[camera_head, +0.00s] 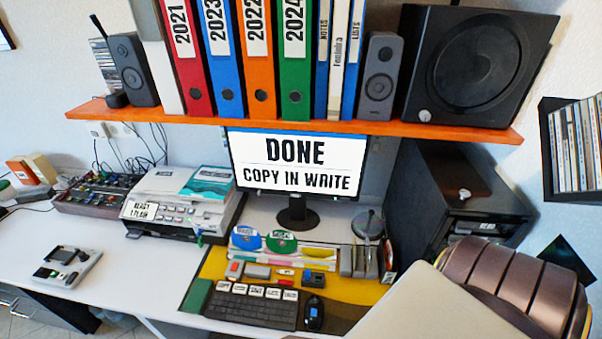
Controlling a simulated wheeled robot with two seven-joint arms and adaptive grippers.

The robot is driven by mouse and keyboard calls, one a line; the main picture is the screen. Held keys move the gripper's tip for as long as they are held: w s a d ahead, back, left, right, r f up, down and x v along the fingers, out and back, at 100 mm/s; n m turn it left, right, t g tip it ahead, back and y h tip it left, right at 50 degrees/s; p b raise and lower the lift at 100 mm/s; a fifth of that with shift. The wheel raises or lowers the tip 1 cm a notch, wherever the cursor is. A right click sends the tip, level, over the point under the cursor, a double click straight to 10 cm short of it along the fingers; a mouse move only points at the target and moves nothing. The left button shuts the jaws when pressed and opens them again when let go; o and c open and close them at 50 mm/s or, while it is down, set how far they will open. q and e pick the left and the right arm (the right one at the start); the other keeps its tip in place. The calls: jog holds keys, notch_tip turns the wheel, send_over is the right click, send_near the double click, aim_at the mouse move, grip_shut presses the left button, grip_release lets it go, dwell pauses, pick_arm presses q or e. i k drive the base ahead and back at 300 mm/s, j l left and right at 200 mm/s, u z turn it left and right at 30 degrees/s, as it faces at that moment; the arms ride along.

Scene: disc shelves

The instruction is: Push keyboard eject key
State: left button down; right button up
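The dark keyboard (250,309) lies on the yellow and dark desk mat at the front of the desk. A row of several white labelled keys (257,291) runs along its back edge. The lettering is too small to tell which one is the eject key. The monitor (292,165) behind it reads "DONE" and "COPY IN WRITE". Neither gripper shows in the head view. A part of my own arm fills the lower right corner, to the right of the keyboard, and its gripper is not visible.
A black mouse (314,314) sits right of the keyboard. Small items and a grey holder (360,262) stand behind it. A printer-like device (180,203) is to the left. An orange shelf (300,124) with binders and speakers overhangs the desk. The white desk at left is partly clear.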

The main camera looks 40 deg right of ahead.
aim_at(272, 292)
jog(key=z, duration=1.25)
